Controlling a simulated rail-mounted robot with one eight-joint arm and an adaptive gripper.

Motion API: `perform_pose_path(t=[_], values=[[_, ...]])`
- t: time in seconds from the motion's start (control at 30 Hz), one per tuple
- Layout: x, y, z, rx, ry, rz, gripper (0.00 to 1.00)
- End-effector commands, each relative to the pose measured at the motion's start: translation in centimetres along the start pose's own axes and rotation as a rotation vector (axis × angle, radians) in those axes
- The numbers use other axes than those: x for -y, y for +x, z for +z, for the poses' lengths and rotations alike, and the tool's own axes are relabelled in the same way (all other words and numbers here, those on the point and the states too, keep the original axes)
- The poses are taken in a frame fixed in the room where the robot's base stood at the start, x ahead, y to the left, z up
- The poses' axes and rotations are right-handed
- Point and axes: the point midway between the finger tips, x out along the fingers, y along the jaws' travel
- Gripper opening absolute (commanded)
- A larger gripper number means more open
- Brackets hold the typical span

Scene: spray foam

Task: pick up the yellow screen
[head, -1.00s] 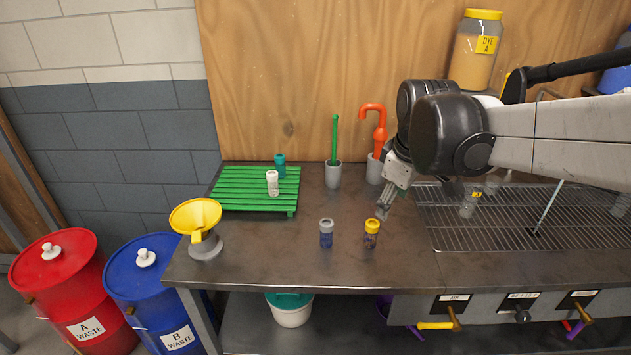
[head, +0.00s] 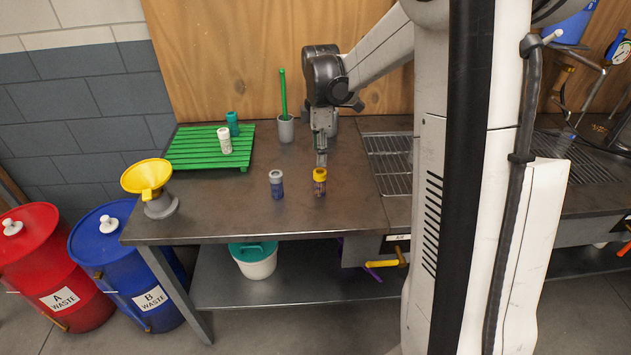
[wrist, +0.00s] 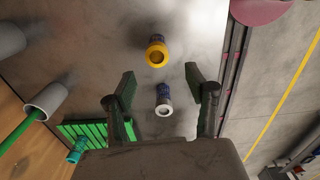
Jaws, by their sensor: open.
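A small dark jar with a yellow ring top (head: 320,182) stands upright on the bench; it is the yellow piece nearest my gripper. In the wrist view, the yellow-topped jar (wrist: 157,52) lies beyond my fingertips, with an opening in its top. My gripper (head: 321,162) points down just behind and above it, apart from it. In the wrist view my gripper (wrist: 161,84) is open, with nothing between the fingers. A blue jar with a grey ring top (head: 277,184) stands to the left; it also shows in the wrist view (wrist: 163,99).
A yellow funnel (head: 147,177) on a grey stand is at the bench's left edge. A green slatted rack (head: 195,150) holds a white and a teal jar. A grey cup (head: 286,130) holds a green stick. A wire grate (head: 390,165) lies to the right.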

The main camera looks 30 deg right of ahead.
Motion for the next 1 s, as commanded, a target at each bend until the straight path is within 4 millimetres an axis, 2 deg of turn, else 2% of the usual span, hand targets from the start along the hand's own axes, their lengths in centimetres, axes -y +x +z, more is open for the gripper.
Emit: perform_pose_path(t=[0.1,0.3,0.57,0.9,1.0], values=[[-0.1,2.3,0.0,0.0,0.0,0.0,0.5],[0.0,5.5,0.0,0.0,0.001,0.001,0.5],[-0.1,7.0,0.0,0.0,0.001,0.001,0.5],[-0.5,11.1,0.1,0.0,0.001,0.001,0.5],[-0.5,11.7,0.1,0.0,0.001,0.001,0.5]])
